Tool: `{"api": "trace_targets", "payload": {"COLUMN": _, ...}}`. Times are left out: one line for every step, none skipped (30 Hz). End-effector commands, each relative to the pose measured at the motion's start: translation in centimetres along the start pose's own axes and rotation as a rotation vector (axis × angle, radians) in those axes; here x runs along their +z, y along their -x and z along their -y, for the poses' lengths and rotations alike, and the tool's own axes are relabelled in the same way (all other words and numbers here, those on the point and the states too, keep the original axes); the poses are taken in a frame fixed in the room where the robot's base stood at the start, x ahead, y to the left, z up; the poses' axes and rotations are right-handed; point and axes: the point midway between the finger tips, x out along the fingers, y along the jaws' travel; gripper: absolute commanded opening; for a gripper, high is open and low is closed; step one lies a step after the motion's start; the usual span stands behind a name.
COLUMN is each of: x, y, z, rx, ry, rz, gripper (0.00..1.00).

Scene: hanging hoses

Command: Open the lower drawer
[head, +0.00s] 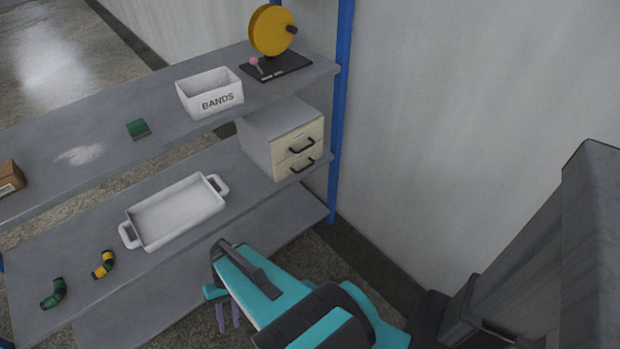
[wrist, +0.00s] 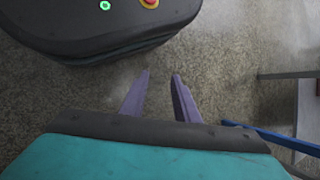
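A small drawer cabinet (head: 284,137) with a grey body and cream fronts stands on the middle shelf at its right end, under the top shelf. It has two drawers, each with a dark bar handle. The lower drawer (head: 292,165) looks shut, and so does the upper drawer (head: 298,143). My gripper (head: 229,318) points down in front of the shelves, below and left of the cabinet and well apart from it. In the wrist view its two purple fingers (wrist: 160,78) are apart with only floor between them.
A white two-handled tray (head: 178,213) lies left of the cabinet, with hose pieces (head: 103,264) further left. Above are the BANDS box (head: 210,93) and a yellow reel (head: 271,31). A blue post (head: 341,110) stands right of the cabinet.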

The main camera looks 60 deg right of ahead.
Motion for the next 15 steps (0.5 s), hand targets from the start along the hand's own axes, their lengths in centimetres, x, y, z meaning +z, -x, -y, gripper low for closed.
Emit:
{"api": "trace_targets", "payload": {"x": -1.3, "y": -0.1, "z": -0.5, "rx": -0.042, "ry": -0.024, "rz": -0.014, "gripper": 0.28}}
{"api": "trace_targets", "payload": {"x": -1.9, "y": 0.2, "z": -0.6, "rx": -0.068, "ry": -0.036, "rz": -0.021, "gripper": 0.28}}
{"api": "trace_targets", "payload": {"x": -2.6, "y": 0.5, "z": -0.7, "rx": -0.102, "ry": -0.051, "rz": -0.031, "gripper": 0.28}}
{"api": "trace_targets", "payload": {"x": -3.1, "y": 0.8, "z": -0.8, "rx": -0.127, "ry": -0.062, "rz": -0.039, "gripper": 0.28}}
{"api": "trace_targets", "payload": {"x": -3.6, "y": 1.1, "z": -1.0, "rx": -0.153, "ry": -0.073, "rz": -0.047, "gripper": 0.28}}
{"api": "trace_targets", "payload": {"x": -4.3, "y": 1.6, "z": -1.2, "rx": -0.187, "ry": -0.088, "rz": -0.058, "gripper": 0.28}}
{"api": "trace_targets", "payload": {"x": -4.8, "y": 1.9, "z": -1.4, "rx": -0.212, "ry": -0.098, "rz": -0.067, "gripper": 0.28}}
{"api": "trace_targets", "payload": {"x": -5.3, "y": 2.2, "z": -1.6, "rx": -0.238, "ry": -0.11, "rz": -0.076, "gripper": 0.28}}
{"api": "trace_targets", "payload": {"x": -6.0, "y": 2.7, "z": -1.9, "rx": -0.271, "ry": -0.122, "rz": -0.089, "gripper": 0.28}}
{"api": "trace_targets", "payload": {"x": -6.5, "y": 3.1, "z": -2.1, "rx": -0.296, "ry": -0.132, "rz": -0.099, "gripper": 0.28}}
{"api": "trace_targets", "payload": {"x": -7.0, "y": 3.5, "z": -2.4, "rx": -0.321, "ry": -0.141, "rz": -0.109, "gripper": 0.28}}
{"api": "trace_targets", "payload": {"x": -7.7, "y": 4.1, "z": -2.7, "rx": -0.354, "ry": -0.152, "rz": -0.123, "gripper": 0.28}}
{"api": "trace_targets", "payload": {"x": -8.2, "y": 4.5, "z": -3.0, "rx": -0.379, "ry": -0.162, "rz": -0.135, "gripper": 0.28}}
{"api": "trace_targets", "payload": {"x": -8.6, "y": 4.9, "z": -3.4, "rx": -0.404, "ry": -0.17, "rz": -0.146, "gripper": 0.28}}
{"api": "trace_targets", "payload": {"x": -9.3, "y": 5.6, "z": -3.8, "rx": -0.436, "ry": -0.181, "rz": -0.162, "gripper": 0.28}}
